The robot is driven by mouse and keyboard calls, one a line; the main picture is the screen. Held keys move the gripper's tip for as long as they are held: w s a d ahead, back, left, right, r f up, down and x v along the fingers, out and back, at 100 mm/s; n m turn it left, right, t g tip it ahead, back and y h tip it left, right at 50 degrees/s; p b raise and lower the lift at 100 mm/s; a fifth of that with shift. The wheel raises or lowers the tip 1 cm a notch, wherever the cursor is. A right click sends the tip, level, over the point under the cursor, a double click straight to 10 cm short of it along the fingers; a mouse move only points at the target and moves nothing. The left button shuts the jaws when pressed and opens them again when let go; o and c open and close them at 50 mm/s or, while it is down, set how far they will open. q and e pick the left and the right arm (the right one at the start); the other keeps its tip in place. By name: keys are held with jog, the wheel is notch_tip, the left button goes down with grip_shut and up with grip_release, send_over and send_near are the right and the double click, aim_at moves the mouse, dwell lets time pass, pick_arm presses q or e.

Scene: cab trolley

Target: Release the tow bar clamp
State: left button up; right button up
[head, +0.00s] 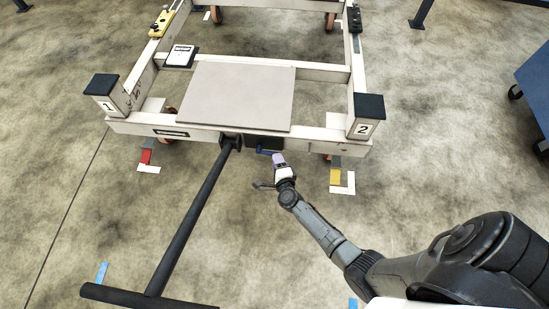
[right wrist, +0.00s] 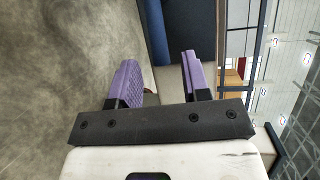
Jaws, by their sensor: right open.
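The black tow bar (head: 192,212) runs from the trolley's front beam toward the lower left and ends in a crossbar handle. A black clamp box (head: 264,142) sits on the front beam, right of the bar's joint. A blue lever (head: 268,151) shows under the box. My right gripper (head: 279,159) is open, close to the lever's right end; contact cannot be told. In the right wrist view, its purple fingers (right wrist: 159,76) are spread, with a dark blue surface beyond them. I cannot tell whether that is the lever. My left gripper is out of view.
The white trolley frame (head: 190,133) carries a grey plate (head: 238,97) and posts marked 1 (head: 107,106) and 2 (head: 364,129). A blue cart (head: 537,88) stands at the right edge. Floor around the tow bar is clear except for tape marks.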

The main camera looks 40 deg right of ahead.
jog(key=shift+b+x, duration=0.55)
jog(key=shift+x, duration=1.2)
jog(key=shift+c, duration=0.2)
grip_shut()
